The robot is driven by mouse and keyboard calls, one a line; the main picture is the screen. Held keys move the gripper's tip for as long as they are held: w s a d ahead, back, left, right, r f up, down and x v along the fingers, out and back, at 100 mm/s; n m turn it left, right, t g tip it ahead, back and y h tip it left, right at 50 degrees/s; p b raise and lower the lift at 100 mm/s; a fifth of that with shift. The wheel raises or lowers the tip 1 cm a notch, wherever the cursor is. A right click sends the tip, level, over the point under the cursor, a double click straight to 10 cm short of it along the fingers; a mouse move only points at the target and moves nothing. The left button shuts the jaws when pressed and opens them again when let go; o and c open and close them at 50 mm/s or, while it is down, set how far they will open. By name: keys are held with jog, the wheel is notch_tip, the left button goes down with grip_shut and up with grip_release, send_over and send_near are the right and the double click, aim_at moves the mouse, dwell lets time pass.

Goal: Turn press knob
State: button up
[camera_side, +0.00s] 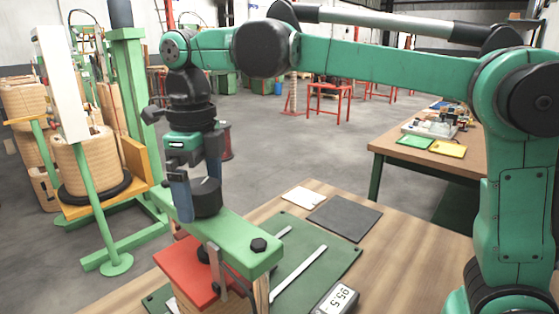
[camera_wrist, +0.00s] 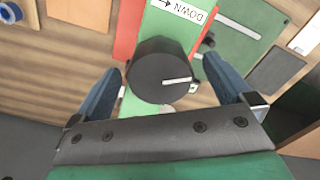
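The press knob (camera_side: 207,198) is a dark grey cylinder on top of the green press beam (camera_side: 232,238). In the wrist view the knob (camera_wrist: 158,72) shows from above with a pale pointer line toward the right. A white label reading DOWN with an arrow (camera_wrist: 180,10) is on the beam beyond it. My gripper (camera_side: 196,196) points down at the knob. In the wrist view my gripper (camera_wrist: 168,88) is open, with one blue finger on each side of the knob and visible gaps between. A red plate (camera_side: 200,270) lies below the beam.
The wooden table (camera_side: 100,300) carries a green mat (camera_side: 335,255) with metal strips, a dark square pad (camera_side: 345,218) and a display reading 95.5 (camera_side: 338,298). A bolt head (camera_side: 259,244) stands up on the beam's near end. Coil stands (camera_side: 85,160) are at left.

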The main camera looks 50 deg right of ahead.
aim_at(201, 185)
jog(key=shift+r, duration=2.85)
